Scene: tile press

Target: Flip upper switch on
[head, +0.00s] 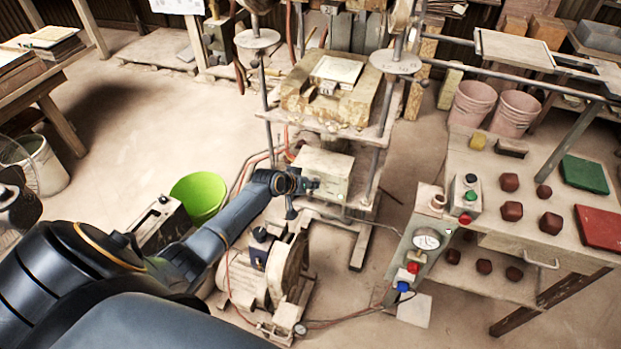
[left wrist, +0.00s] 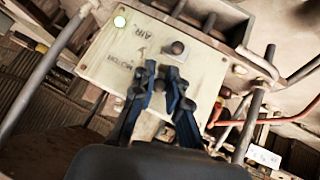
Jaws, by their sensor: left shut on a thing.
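A pale control box (head: 330,172) sits under the press in the head view. My left gripper (head: 306,185) reaches its front face from the left. In the left wrist view the box's panel (left wrist: 103,62) carries the labels AIR and MOTOR, a lit round lamp (left wrist: 119,21) and a dark switch knob (left wrist: 176,48) near the AIR label. My left gripper (left wrist: 161,74) is shut on a switch in the MOTOR row. Its fingers mostly hide that switch, so its position cannot be told. The AIR knob is just beyond the fingertips, apparently clear of them. My right gripper is in neither view.
The press frame (head: 370,130) with rods surrounds the box. A motor (head: 255,275) stands in front and a green bucket (head: 200,195) to the left. A table (head: 480,165) with dark red blocks stands right. Red hoses (left wrist: 235,122) run beside the box.

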